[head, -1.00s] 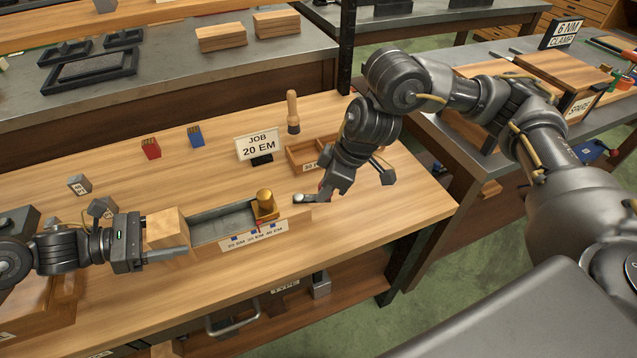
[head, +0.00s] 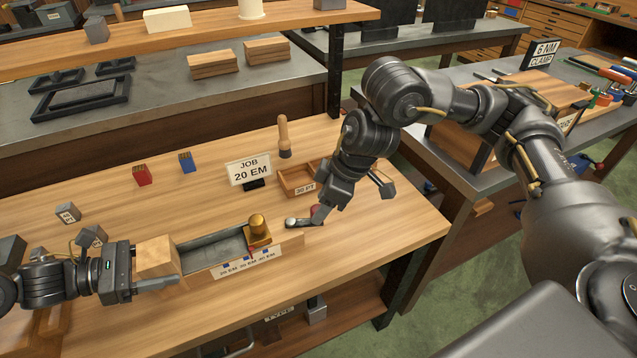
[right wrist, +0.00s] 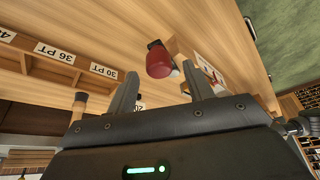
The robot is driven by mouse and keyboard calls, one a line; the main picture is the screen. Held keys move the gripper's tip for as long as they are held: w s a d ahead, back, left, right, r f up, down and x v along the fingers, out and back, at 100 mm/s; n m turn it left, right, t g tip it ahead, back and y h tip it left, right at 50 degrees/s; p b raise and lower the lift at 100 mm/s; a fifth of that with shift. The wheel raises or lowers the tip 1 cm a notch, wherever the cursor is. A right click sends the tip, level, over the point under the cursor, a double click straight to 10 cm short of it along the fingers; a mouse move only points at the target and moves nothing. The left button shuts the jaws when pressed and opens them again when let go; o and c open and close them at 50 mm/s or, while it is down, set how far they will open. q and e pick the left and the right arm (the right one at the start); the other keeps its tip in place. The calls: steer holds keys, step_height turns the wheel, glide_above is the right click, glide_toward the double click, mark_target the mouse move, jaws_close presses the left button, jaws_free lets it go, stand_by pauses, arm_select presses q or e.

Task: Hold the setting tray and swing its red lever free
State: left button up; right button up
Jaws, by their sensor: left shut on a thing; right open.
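The setting tray (head: 262,268) is a long wooden tray with a grey metal channel, a brass block (head: 257,228) near its right end and EM labels on its front. My left gripper (head: 158,282) is shut on the wooden block at the tray's left end. The red lever (head: 315,210) is at the tray's right end, mostly hidden by my right gripper (head: 325,218) in the head view. In the right wrist view the lever's red handle (right wrist: 159,62) shows just beyond and between the open fingertips of my right gripper (right wrist: 160,72); contact is not visible.
A JOB 20 EM sign (head: 248,170) stands behind the tray. A wooden compartment box (head: 298,180) and a wooden-handled tool (head: 284,140) are near my right forearm. Red (head: 142,175) and blue (head: 187,162) blocks stand at the back left. The bench right of my right gripper is clear.

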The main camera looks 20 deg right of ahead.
steer(key=v, duration=0.9)
